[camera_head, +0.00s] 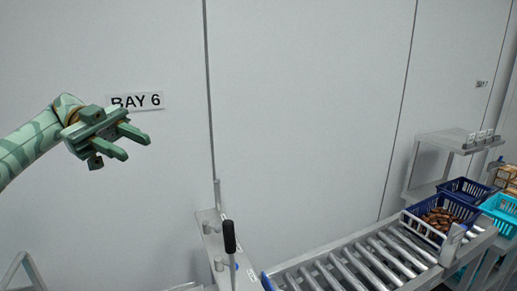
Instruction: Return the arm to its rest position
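My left arm comes in from the left of the head view, green and patterned, raised in front of the pale wall. Its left gripper (137,144) points right, with its two fingers apart and nothing between them. It overlaps the left part of the "BAY 6" sign in the picture. My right gripper is not in view.
A roller conveyor (372,262) runs along the lower right. A dark blue crate (414,228) of brown dates stands at its far end. A cyan crate (502,213) and a shelf (455,142) are behind. A black-handled lever (230,237) rises at bottom centre.

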